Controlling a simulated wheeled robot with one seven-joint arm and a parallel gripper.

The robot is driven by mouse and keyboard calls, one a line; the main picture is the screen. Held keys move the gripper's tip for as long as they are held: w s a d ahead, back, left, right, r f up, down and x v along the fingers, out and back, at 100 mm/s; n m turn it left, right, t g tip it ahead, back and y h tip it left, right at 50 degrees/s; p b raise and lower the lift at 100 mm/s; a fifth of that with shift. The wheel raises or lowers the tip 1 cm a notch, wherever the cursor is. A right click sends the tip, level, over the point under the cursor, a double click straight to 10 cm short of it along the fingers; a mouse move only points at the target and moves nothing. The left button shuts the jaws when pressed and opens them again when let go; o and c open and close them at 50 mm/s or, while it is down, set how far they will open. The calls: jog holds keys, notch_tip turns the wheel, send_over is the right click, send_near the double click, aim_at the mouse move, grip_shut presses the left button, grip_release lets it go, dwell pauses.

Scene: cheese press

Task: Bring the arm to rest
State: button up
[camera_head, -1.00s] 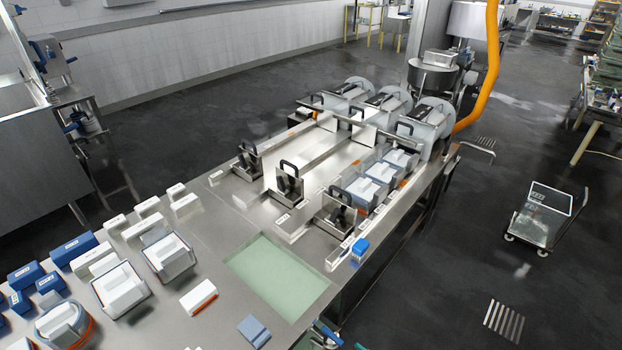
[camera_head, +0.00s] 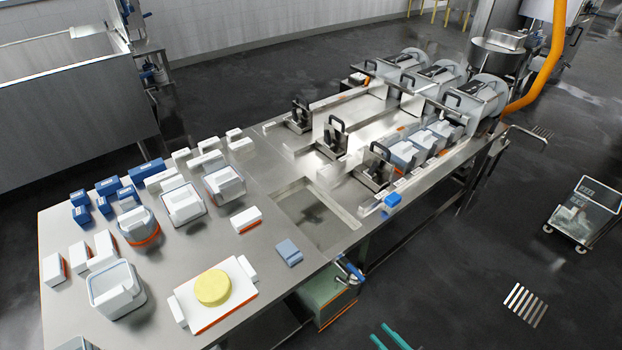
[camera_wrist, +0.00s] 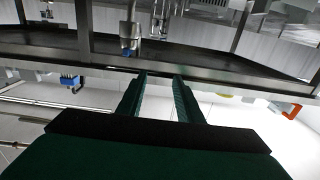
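My gripper (camera_wrist: 159,78) shows in the wrist view as two dark green fingers, parallel with a clear gap and nothing between them. In the head view two teal finger-like parts, which look like my gripper (camera_head: 379,330), show at the bottom edge, right of the steel table (camera_head: 255,262) and clear of it. They touch nothing that I can see. The rest of my arm is out of the head view. A yellow round cheese (camera_head: 213,287) lies on a white board (camera_head: 240,307) at the table's front.
White moulds (camera_head: 118,290) and blue blocks (camera_head: 146,170) crowd the table's left. Presses (camera_head: 475,97) stand at its far end. A green bin (camera_head: 326,296) sits below the table's right edge. The dark floor to the right is open, apart from a cart (camera_head: 577,218).

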jog(key=s+a+r+m+t+h, duration=0.1)
jog(key=a+r+t+h, duration=0.2)
jog(key=a, duration=0.7)
jog(key=s+a+r+m+t+h, duration=0.15)
jog(key=a+h, duration=0.25)
jog(key=a, duration=0.5)
jog(key=s+a+r+m+g+h, duration=0.1)
jog(key=s+a+r+m+h, duration=0.1)
jog(key=s+r, duration=1)
jog(key=s+a+r+m+g+h, duration=0.2)
jog(key=s+r+m, duration=0.1)
jog(key=s+r, duration=0.9)
jog(key=shift+a+r, duration=0.35)
jog(key=shift+r, duration=0.15)
